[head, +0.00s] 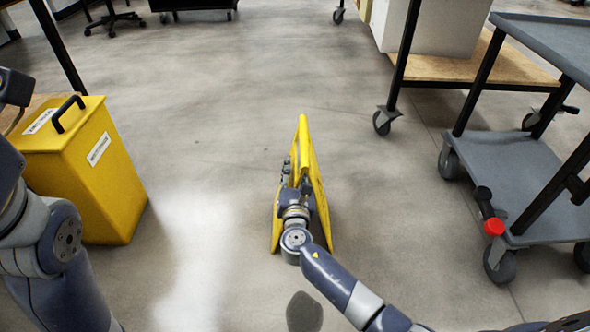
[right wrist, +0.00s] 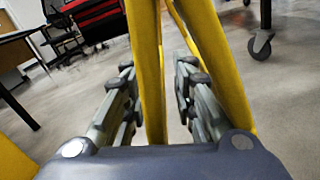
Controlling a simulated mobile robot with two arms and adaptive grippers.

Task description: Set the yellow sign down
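The yellow sign (head: 303,150) is a folded A-frame and appears to stand upright on the floor in the middle of the head view. My right gripper (head: 298,192) is at its near side. In the right wrist view, two yellow panels of the sign (right wrist: 147,65) rise in front of the palm. The right gripper's fingers (right wrist: 157,100) are spread on either side of the left panel, with visible gaps beside it. The other panel runs outside the right finger. My left arm shows at the left edge of the head view; its gripper is out of frame.
A yellow bin (head: 85,185) with a black handle stands at left. A grey wheeled cart (head: 520,175) with a red round part (head: 494,227) is at right. A wooden-shelved trolley (head: 470,68) stands behind it. The floor (head: 225,90) beyond the sign is clear.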

